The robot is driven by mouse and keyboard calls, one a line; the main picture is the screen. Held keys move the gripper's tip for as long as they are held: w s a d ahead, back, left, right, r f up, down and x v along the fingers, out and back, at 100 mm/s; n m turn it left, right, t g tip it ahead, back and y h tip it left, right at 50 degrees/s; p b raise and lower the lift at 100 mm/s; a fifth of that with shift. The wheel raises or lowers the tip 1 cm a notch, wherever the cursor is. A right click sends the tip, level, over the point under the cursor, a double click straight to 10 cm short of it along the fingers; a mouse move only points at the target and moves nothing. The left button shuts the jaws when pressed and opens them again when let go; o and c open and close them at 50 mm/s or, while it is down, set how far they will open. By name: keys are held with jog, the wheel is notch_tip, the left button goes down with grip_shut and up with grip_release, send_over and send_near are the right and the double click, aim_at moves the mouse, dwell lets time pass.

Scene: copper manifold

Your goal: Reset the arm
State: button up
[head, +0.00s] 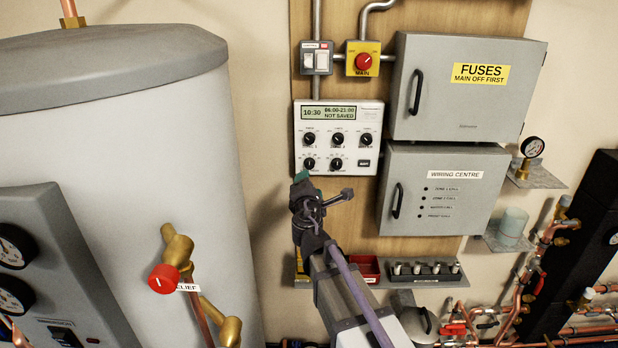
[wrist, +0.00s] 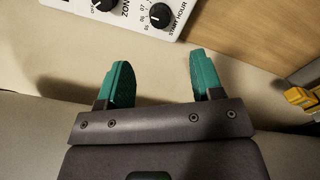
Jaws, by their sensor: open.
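My gripper (head: 303,178) is raised in front of the wooden board, just below the lower left edge of the white timer panel (head: 356,146) in the head view. In the wrist view its two green fingertips (wrist: 161,75) stand apart, with nothing between them. The timer panel also shows at the top of the wrist view (wrist: 127,13), beyond the fingertips. Its display reads 10:30, 06:00-21:00, NOT SAVED. In the head view my arm runs from the gripper down to the lower middle.
The grey fuse box (head: 432,103) and wiring centre (head: 429,190) hang right of the timer, both closed. A red MAIN switch (head: 363,62) sits above. A shelf (head: 449,284) with a red tray (head: 366,268) is below. The large tank (head: 118,125) stands left.

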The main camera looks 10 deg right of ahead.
jog(key=s+d+f+m+g+h, duration=0.5)
jog(key=s+d+f+m+g, duration=0.55)
jog(key=m, duration=0.55)
jog(key=s+a+f+m+g+y, duration=0.1)
jog(key=s+f+m+g+y, duration=0.2)
jog(key=s, duration=0.5)
jog(key=s+f+m+g+y, duration=0.3)
jog(key=s+g+y, duration=0.1)
jog(key=s, duration=0.4)
jog(key=shift+s+a+f+m, duration=0.15)
jog(key=shift+a+f+m, duration=0.15)
jog(key=shift+a+f, duration=0.1)
